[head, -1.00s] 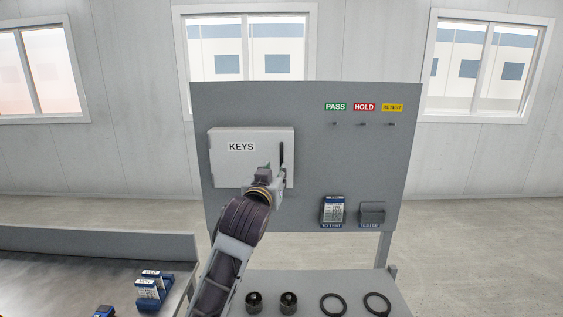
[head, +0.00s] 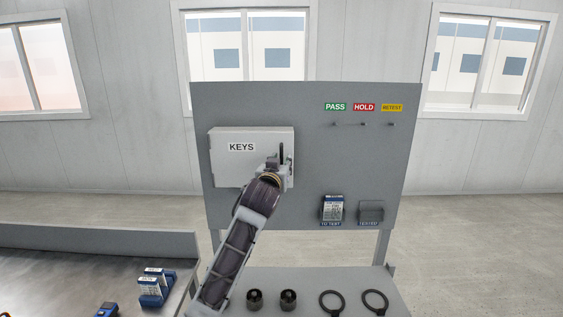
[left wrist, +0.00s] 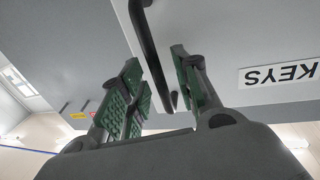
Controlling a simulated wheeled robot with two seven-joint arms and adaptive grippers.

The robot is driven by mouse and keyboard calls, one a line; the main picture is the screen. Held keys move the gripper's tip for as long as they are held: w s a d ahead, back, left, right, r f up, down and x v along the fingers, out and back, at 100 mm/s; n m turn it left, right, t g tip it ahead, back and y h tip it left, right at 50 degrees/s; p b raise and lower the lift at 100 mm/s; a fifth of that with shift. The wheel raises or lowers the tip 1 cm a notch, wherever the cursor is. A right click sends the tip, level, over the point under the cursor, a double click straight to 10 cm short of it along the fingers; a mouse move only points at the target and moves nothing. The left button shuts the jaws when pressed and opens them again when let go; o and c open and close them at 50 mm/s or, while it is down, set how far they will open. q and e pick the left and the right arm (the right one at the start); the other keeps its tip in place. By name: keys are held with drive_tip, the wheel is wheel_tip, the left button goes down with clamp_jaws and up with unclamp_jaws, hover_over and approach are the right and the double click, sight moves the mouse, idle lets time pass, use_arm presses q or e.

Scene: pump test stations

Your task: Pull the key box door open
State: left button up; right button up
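The key box (head: 225,165) is a light grey box labelled KEYS on the grey panel, and its door looks closed. A black upright bar handle (head: 282,151) is near the door's right edge. My left gripper (head: 279,163) is at the lower part of this handle and hides some of it. In the left wrist view, which shows the box upside down, the handle (left wrist: 148,45) runs between the two green-padded fingers of the left gripper (left wrist: 156,62). The fingers stand apart, with visible space beside the handle. My right gripper is out of view.
The grey panel (head: 310,180) carries PASS, HOLD and RETEST labels with hooks, and two holders (head: 333,208) low down. Black round parts and rings (head: 331,303) lie on the shelf below. A bench (head: 60,270) with blue devices stands at left.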

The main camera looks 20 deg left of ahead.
use_arm(q)
drive_tip(key=shift+w, duration=0.45)
clamp_jaws()
